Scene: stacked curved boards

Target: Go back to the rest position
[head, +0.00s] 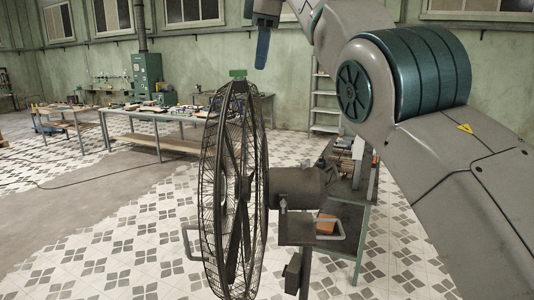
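My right arm reaches in from the right. Its gripper (262,48) hangs at the top middle, pointing down. Only one blue finger shape shows, so I cannot tell whether it is open or shut. It appears above and a little right of the top of a large caged fan (245,187), with a visible gap in the picture. No object shows at the fingertip. My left gripper is out of view. No stacked curved boards show.
The fan, with a motor (298,188) and a green piece (238,73) on its rim, stands in front. A small cart (346,240) stands behind it. A long workbench (160,113) and a green machine (147,75) are farther back. The tiled floor at left is mostly open.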

